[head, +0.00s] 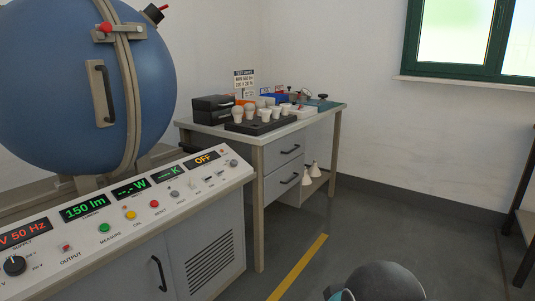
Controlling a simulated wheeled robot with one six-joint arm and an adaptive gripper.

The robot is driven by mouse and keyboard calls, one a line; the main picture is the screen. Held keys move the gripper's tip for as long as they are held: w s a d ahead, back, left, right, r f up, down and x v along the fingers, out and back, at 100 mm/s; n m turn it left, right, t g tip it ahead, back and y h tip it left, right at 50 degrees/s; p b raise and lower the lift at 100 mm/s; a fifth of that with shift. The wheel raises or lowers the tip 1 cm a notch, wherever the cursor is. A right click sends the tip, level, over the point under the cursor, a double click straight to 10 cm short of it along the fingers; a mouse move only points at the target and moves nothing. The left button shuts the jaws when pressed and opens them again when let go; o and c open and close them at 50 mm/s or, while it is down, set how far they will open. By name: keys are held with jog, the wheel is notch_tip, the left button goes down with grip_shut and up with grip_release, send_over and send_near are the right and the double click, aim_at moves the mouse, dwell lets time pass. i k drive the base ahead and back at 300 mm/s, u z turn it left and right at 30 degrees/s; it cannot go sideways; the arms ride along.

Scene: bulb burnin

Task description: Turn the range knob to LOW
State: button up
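The control console (190,215) has a sloped panel at the left of the head view. A black knob (15,265) sits at its left end, under the red supply display, with small voltage marks beside it. Several small controls, among them a switch (194,183), sit toward the right end, below the display reading OFF (202,160). A small round control (233,163) is at the far right end. The labels there are too small to read, so I cannot tell which control is the range knob or where it points.
A large blue sphere (70,85) with a handle stands behind the console. A bench (250,133) with drawers holds a tray of bulbs (262,124). Floor with a yellow line (297,268) is open between the console and a table at the far right (525,220).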

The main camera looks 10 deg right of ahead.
aim_at(233, 163)
jog(key=z, duration=0.2)
jog(key=i, duration=0.75)
jog(key=u, duration=0.5)
jog(key=i, duration=0.75)
jog(key=u, duration=0.55)
